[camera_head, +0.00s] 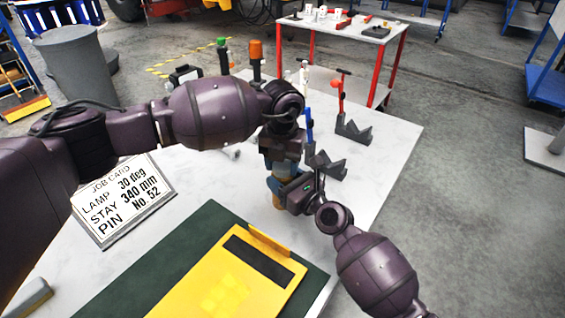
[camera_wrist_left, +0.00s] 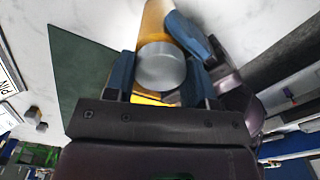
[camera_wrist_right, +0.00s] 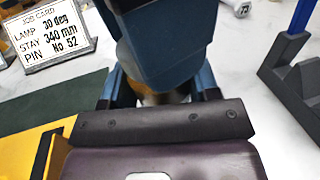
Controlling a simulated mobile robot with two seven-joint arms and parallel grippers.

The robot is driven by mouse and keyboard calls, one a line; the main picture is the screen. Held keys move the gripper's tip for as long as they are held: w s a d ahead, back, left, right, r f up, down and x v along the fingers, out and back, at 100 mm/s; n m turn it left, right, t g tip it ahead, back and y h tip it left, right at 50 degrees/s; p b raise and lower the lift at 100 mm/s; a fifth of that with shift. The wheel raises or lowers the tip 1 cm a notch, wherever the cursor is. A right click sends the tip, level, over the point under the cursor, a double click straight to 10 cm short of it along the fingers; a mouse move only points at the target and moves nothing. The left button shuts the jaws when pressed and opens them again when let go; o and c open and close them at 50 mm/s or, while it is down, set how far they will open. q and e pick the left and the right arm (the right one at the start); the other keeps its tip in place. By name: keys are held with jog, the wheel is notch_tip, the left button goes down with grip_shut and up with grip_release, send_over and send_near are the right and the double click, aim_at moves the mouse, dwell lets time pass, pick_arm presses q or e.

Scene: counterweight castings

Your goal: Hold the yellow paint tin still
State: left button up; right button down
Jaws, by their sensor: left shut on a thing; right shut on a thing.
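The yellow paint tin (camera_head: 279,201) stands on the white table, largely hidden by my grippers in the head view. In the left wrist view its round silver top (camera_wrist_left: 162,66) and part of its yellow-orange side (camera_wrist_left: 152,22) show. My left gripper (camera_head: 283,171) reaches it from above and is shut on it, with blue fingers either side of the silver top. My right gripper (camera_head: 281,188) comes from the lower right and is shut on the tin lower down. In the right wrist view the left gripper's blue finger hides most of the tin.
A yellow clipboard (camera_head: 215,285) lies on a dark green mat (camera_head: 190,245) in front. A job card (camera_head: 120,200) stands at left. Grey V-shaped blocks (camera_head: 353,131) and red and blue upright tools stand behind. Orange-topped (camera_head: 256,50) and green-topped tools stand at the back.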

pick_arm(q)
jog(key=m, duration=1.1)
jog(key=o, duration=0.9)
jog(key=shift+o, duration=0.9)
jog(key=shift+s+d, duration=0.1)
jog(key=shift+r, duration=0.45)
notch_tip(320, 180, up, 11)
